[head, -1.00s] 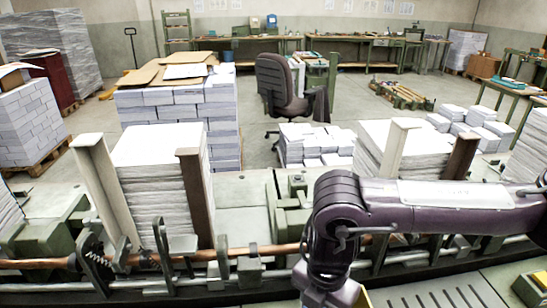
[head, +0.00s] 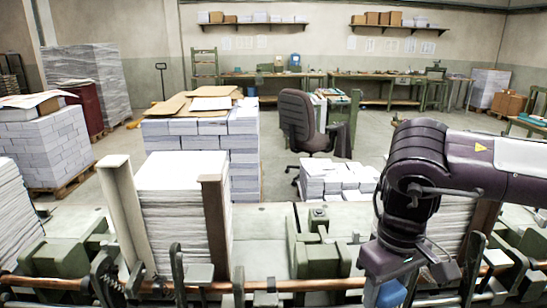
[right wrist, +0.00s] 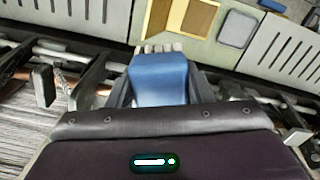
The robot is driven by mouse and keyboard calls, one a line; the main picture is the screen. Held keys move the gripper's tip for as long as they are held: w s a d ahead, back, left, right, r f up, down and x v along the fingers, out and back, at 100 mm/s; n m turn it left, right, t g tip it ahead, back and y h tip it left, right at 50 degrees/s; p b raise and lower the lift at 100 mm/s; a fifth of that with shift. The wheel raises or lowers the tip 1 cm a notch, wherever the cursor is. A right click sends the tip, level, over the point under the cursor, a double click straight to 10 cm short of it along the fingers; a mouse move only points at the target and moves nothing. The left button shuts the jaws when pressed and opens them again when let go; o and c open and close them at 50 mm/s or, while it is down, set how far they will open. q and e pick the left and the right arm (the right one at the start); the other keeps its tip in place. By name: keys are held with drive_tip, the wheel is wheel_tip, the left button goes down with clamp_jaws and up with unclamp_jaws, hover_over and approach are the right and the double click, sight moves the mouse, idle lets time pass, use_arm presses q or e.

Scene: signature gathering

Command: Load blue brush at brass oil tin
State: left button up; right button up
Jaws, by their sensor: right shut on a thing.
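A blue brush (right wrist: 158,76) with pale bristle tufts at its far end is held between the dark fingers of my right gripper (right wrist: 160,92) in the right wrist view. In the head view my right gripper (head: 388,282) hangs at the bottom edge with the blue brush (head: 392,294) below it, partly cut off. A brass-yellow open box with a brown inside (right wrist: 188,20), which may be the oil tin, lies beyond the bristles at the top of the right wrist view, apart from the brush. My left gripper is in neither view.
A grey rounded pad (right wrist: 237,29) lies right of the yellow box, beside a slotted grey panel (right wrist: 285,55). In the head view a paper stack (head: 180,205) stands between upright posts, left of my right arm. A copper-coloured rail (head: 205,287) runs along the front.

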drive_tip(key=shift+r+m, duration=0.2)
drive_tip(key=shift+m, duration=0.2)
drive_tip(key=shift+f+p, duration=0.1)
drive_tip(key=shift+p, duration=0.2)
drive_tip(key=shift+n, duration=0.5)
drive_tip(key=s+a+f+p, duration=0.1)
drive_tip(key=a+f, duration=0.1)
drive_tip(key=f, duration=0.3)
drive_tip(key=s+a+f+p, duration=0.2)
drive_tip(key=f, duration=0.4)
drive_tip(key=s+a+f+p, duration=0.1)
drive_tip(key=a+f, duration=0.2)
drive_tip(key=f, duration=0.3)
drive_tip(key=shift+s+a, duration=0.1)
drive_tip(key=shift+s, duration=0.1)
drive_tip(key=shift+f, duration=0.45)
drive_tip(key=shift+s+f, duration=0.1)
idle(1.8)
drive_tip(key=shift+p, duration=0.35)
